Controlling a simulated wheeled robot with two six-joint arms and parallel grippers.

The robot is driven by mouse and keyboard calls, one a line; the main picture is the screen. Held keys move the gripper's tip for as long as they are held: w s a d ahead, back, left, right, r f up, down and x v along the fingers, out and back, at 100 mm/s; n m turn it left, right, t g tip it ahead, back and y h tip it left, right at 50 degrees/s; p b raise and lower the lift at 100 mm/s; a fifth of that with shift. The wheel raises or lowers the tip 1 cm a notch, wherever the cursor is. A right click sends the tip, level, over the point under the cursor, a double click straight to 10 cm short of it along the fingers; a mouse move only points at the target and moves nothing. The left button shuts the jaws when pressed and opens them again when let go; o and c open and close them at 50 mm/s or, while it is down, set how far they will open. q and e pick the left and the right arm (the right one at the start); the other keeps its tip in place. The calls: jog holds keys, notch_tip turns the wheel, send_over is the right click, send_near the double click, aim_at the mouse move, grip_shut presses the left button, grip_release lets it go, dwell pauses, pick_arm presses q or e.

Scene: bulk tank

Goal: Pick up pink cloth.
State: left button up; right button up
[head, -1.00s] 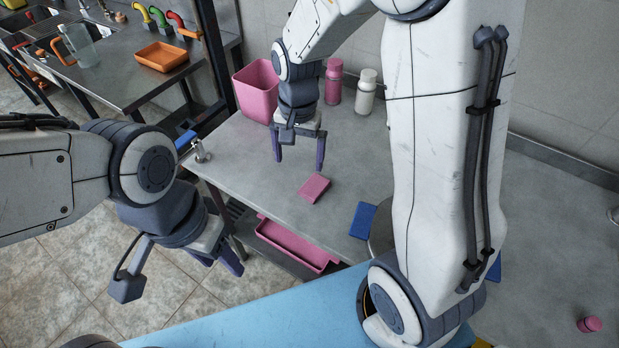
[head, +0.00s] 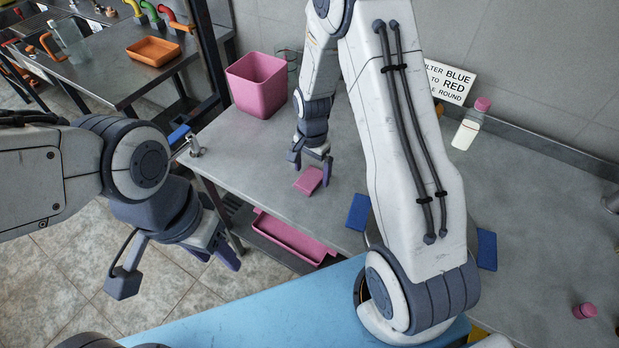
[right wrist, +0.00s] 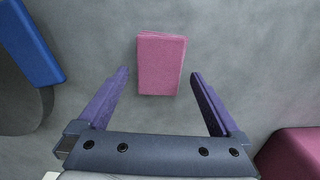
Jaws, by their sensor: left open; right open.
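The pink cloth (head: 308,181) is a small folded rectangle lying flat on the grey metal table. In the right wrist view the cloth (right wrist: 161,64) lies ahead of and between the lines of the two fingers. My right gripper (head: 313,166) is close above the cloth in the head view. It is open and empty, with its purple fingers (right wrist: 160,85) spread wider than the cloth. My left gripper (head: 228,255) is at the left, off the table's edge, above the tiled floor. It is open and holds nothing that I can see.
A pink bin (head: 257,86) stands at the table's back left. A blue cloth (head: 358,212) lies right of the pink cloth. A pink tray (head: 290,240) sits below the tabletop. A pink-capped bottle (head: 470,124) and a wall sign (head: 450,82) are behind my right arm.

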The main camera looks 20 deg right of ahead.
aim_at(312, 175)
jog(key=shift+f, duration=0.35)
jog(key=c, duration=1.3)
jog(key=shift+o, duration=0.2)
jog(key=shift+r, duration=0.1)
notch_tip(312, 175, up, 4)
jog(key=shift+r+b, duration=0.1)
jog(key=shift+b, duration=0.2)
jog(key=s+d+r+b, duration=0.1)
jog(key=s+d+r, duration=0.5)
jog(key=s+d, duration=0.2)
jog(key=shift+d+r, duration=0.35)
